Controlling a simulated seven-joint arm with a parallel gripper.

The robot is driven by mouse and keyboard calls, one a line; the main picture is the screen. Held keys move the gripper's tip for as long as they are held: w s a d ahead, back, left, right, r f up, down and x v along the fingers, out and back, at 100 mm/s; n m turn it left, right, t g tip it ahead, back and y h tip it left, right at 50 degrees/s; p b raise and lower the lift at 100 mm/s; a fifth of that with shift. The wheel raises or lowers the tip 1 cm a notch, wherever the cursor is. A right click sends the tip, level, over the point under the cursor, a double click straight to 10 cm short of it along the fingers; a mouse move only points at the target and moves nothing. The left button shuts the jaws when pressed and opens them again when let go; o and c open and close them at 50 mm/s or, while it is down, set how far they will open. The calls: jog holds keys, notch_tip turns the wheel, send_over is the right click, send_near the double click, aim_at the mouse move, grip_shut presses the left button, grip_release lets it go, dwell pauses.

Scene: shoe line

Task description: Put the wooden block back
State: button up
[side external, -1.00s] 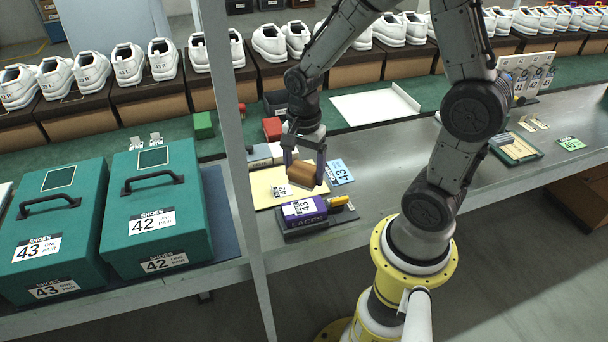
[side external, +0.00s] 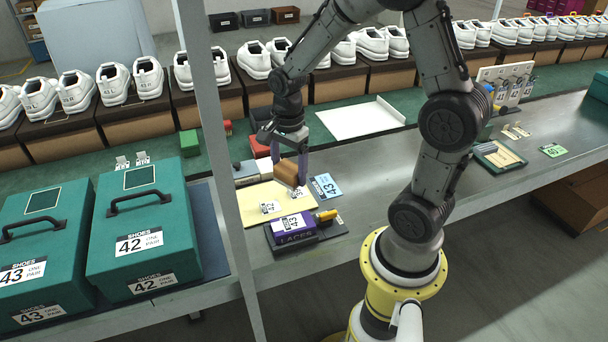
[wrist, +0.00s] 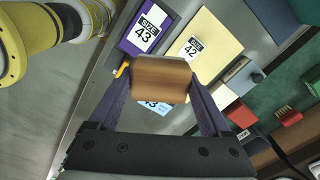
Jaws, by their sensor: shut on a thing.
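The wooden block (side external: 286,174) is brown and held a little tilted. My gripper (side external: 288,166) is shut on it, with one dark purple finger on each side. In the wrist view the block (wrist: 161,80) sits between the fingertips. It is above the pale yellow board (side external: 252,203), near its back right part; I cannot tell whether it touches the board. In the wrist view a size 42 label (wrist: 192,48) shows on the board. The block hides part of the board and part of the blue 43 card (wrist: 155,107).
A purple laces box (side external: 290,225) on a dark tray stands in front of the board. The blue card (side external: 325,186) lies at its right. Grey and red blocks (side external: 258,146) stand behind. Teal shoe boxes (side external: 150,262) and a post (side external: 222,150) are left.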

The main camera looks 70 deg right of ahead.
jog(key=s+d+f+m, duration=0.1)
jog(key=s+d+m, duration=0.15)
jog(key=d, duration=0.45)
jog(key=s+d+f+m, duration=0.1)
jog(key=d+m, duration=0.3)
jog(key=d, duration=0.4)
jog(key=w+d+f, duration=0.8)
jog(key=w+d, duration=0.1)
jog(key=shift+f, duration=0.2)
jog(key=shift+w+d+f, duration=0.3)
jog(key=shift+w+f, duration=0.1)
jog(key=shift+f, duration=1.75)
jog(key=shift+f, duration=0.1)
jog(key=o, duration=1)
